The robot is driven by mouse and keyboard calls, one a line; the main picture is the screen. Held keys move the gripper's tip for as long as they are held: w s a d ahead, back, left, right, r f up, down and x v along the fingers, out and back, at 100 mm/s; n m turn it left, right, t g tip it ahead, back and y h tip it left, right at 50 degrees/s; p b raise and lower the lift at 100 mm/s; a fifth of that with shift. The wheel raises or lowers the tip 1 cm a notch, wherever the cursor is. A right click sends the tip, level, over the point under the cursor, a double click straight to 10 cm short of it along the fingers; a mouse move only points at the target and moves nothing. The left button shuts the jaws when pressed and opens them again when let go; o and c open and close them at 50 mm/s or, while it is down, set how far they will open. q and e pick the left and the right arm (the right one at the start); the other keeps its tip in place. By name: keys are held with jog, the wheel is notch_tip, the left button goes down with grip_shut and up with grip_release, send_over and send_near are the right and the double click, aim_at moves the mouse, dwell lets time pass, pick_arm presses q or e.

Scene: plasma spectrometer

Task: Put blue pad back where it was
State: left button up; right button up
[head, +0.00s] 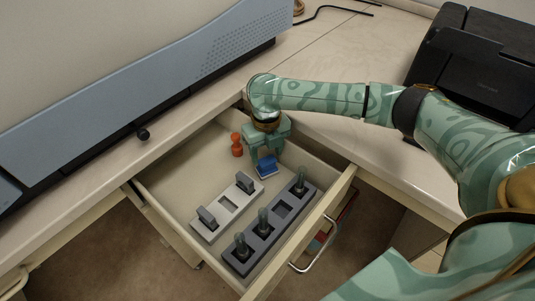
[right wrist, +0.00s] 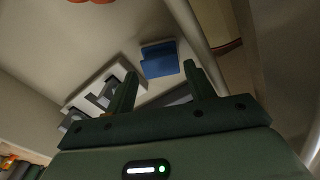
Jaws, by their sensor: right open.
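The blue pad (head: 266,167) is inside the open drawer, just below my right gripper (head: 263,153); a pale edge shows along it. In the right wrist view the blue pad (right wrist: 160,62) appears just beyond the fingertips of my right gripper (right wrist: 158,72), whose jaws are spread with a gap between them. I cannot tell whether the fingers touch it. A white holder (head: 226,208) in the drawer has grey upright pieces in two slots and an empty-looking slot between them. My left gripper is not in view.
A dark grey rack (head: 283,209) with several green-grey pieces stands beside the white holder. A red-orange piece (head: 237,145) stands left of my right gripper. The drawer's front wall (head: 312,227) and handle (head: 304,266) lie to the right. A black device (head: 480,65) is on the counter.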

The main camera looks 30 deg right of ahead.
aim_at(267, 160)
pick_arm(q)
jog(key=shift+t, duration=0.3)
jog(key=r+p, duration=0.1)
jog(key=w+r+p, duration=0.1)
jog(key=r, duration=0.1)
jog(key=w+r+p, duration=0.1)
jog(key=p, duration=0.1)
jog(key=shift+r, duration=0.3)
pick_arm(e)
notch_tip(267, 160, up, 10)
